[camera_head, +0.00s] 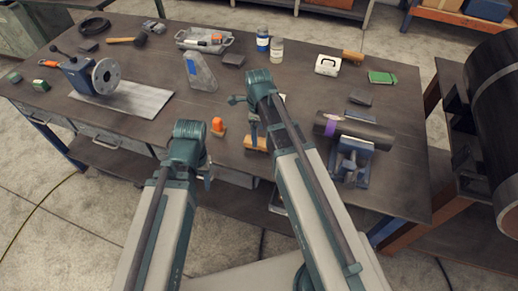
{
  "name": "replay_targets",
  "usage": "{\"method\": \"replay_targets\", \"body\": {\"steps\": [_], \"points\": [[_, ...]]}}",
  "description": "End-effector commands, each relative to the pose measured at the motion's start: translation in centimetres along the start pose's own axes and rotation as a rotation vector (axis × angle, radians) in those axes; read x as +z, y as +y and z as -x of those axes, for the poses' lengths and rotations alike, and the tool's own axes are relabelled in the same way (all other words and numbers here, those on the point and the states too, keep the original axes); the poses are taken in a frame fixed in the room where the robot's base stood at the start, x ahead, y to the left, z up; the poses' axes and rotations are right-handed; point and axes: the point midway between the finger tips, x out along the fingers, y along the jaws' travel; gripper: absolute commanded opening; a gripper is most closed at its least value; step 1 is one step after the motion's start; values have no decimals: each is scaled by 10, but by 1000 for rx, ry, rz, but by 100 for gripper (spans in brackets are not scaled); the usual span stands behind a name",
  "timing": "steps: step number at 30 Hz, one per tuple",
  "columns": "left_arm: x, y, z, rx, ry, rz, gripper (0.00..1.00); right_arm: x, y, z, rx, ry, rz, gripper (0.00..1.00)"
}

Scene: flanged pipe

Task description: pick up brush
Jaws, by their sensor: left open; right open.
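I cannot tell for sure which item is the brush. A small wooden-coloured item (353,57), which may be a brush, lies at the back right of the dark workbench (300,90). A tan wooden piece (254,143) lies near the front edge, partly hidden by my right arm. My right gripper (240,101) is open over the middle of the bench, to the left of and nearer than the wooden-coloured item. My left gripper (207,174) is open by the bench's front edge. Both look empty, and their fingers show only in part.
A dark pipe with a purple band (352,131) rests on a blue stand (352,165) at right.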

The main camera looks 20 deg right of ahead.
Motion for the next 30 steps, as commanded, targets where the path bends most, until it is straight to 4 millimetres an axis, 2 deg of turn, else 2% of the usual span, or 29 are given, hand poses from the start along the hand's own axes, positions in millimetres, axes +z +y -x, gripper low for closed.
{"method": "replay_targets", "body": {"steps": [7,18,27,30], "points": [[0,1,-9,0,0,0,50,-1,1,-9,0,0,0,90],[-3,5,-51,0,0,0,50,-4,2,-51,0,0,0,90],[-3,5,-50,0,0,0,50,-4,2,-51,0,0,0,90],[-3,5,-50,0,0,0,50,-4,2,-51,0,0,0,72]]}}
